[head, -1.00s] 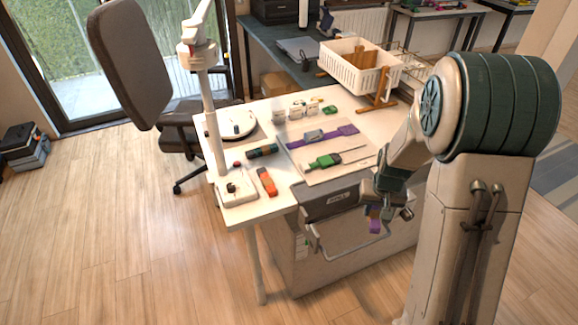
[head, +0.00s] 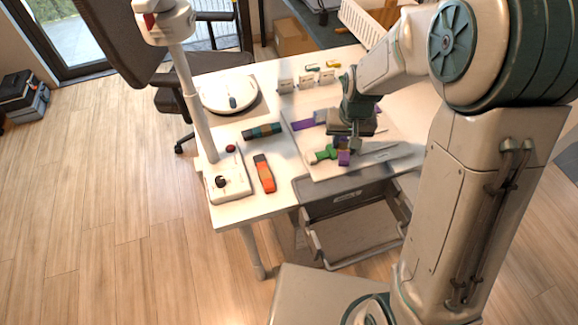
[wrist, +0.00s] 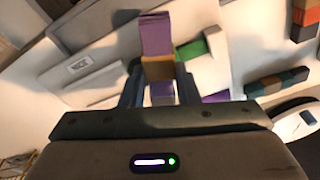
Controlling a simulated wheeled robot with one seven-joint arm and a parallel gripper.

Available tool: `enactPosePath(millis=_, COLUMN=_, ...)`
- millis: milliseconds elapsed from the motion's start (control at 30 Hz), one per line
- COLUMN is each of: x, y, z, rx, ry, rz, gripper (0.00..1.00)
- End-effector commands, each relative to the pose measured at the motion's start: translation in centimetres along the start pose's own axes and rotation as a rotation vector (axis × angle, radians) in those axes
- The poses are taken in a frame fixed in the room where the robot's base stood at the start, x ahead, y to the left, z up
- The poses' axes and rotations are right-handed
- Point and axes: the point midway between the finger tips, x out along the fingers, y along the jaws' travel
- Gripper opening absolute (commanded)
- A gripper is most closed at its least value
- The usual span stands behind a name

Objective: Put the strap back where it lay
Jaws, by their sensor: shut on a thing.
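A purple strap hangs from my gripper (head: 350,143). Its lower end (head: 343,159) shows just below the fingers in the head view. In the wrist view my gripper (wrist: 160,90) is shut on this strap (wrist: 156,35), with a tan part (wrist: 159,69) between the fingers. My gripper is over the light mat (head: 330,172) on the table, beside a green tool (head: 324,154). I cannot tell whether the strap touches the mat. Another purple band (head: 303,124) lies on the mat behind, partly hidden by my gripper.
An open drawer (head: 318,243) juts out under the table's front edge. A white post (head: 196,105) stands at the table's left. Small labelled blocks (head: 306,82) stand behind.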

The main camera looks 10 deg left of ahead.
Motion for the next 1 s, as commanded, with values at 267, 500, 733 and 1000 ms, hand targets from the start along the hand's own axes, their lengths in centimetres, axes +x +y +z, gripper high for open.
enactPosePath(millis=267, x=-4.1, y=-15.7, z=5.3, rx=-0.247, ry=-0.003, rz=-0.029, gripper=0.02)
enactPosePath(millis=500, x=-6.5, y=-21.2, z=9.5, rx=-0.349, ry=0.004, rz=-0.023, gripper=0.02)
enactPosePath(millis=733, x=-5.3, y=-20.2, z=8.6, rx=-0.359, ry=0.002, rz=-0.019, gripper=0.02)
enactPosePath(millis=1000, x=-1.1, y=-15.9, z=4.5, rx=-0.357, ry=0.002, rz=-0.02, gripper=0.02)
